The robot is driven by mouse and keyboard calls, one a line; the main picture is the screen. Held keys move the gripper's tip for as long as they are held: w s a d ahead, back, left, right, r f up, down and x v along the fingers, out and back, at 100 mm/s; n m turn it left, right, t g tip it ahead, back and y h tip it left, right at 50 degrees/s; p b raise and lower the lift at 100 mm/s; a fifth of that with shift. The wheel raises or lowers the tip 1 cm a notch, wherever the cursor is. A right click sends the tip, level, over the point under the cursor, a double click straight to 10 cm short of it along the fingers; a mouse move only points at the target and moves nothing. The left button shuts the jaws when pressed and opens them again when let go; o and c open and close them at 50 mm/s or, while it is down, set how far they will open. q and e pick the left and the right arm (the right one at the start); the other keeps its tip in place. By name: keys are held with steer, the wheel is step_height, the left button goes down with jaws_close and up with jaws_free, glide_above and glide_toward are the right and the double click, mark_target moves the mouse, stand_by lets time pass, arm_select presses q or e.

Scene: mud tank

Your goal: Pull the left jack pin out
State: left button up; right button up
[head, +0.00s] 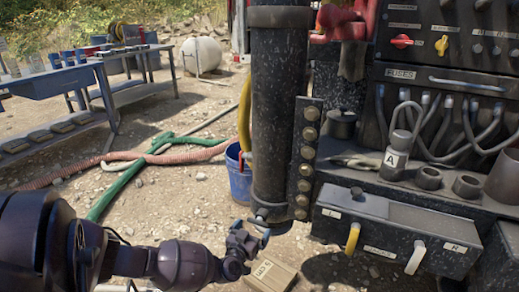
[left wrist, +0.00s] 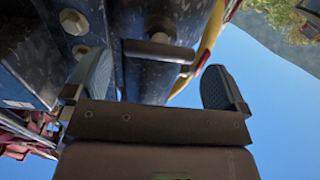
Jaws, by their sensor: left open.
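The left jack is a thick black upright tube (head: 278,120) in the middle of the head view, with a bolted flange on its right side. The left jack pin (left wrist: 160,50) shows in the left wrist view as a short dark cross bar with a round metal end, at the jack tube. My left gripper (head: 255,238) is close to the foot of the jack, low in the head view. In the left wrist view my left gripper (left wrist: 158,85) is open, with one finger on each side of the pin and the space between them empty. My right gripper is not in view.
A dark drawer (head: 385,235) with yellow and white handles juts out right of the jack. A blue bucket (head: 239,175) stands behind the jack, and a small cardboard box (head: 268,275) lies on the ground. Red and green hoses (head: 135,170) cross the gravel at left, beside a blue bench (head: 60,85).

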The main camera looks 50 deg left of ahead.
arm_select(q)
steer(key=x, duration=0.3)
steer(key=shift+b, duration=0.35)
